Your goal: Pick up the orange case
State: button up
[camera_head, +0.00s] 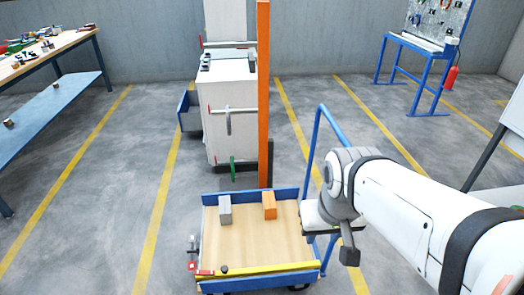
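The orange case (269,205) is a small upright block on the wooden deck of a blue-edged cart (245,240), near its back edge and right of centre. My white arm reaches in from the right. My gripper (347,254) is at the arm's end, just right of the cart and apart from the case. One dark, finger-like part points down. The rest of the gripper is hidden or too small to tell its opening.
A grey block (225,209) stands left of the orange case. A yellow bar (258,269) and small red tools lie along the cart's front edge. A tall orange post (263,100) and a white cabinet (232,105) stand behind. The cart deck's middle is clear.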

aim_at(269, 201)
jog(key=i, duration=0.95)
jog(key=u, duration=0.05)
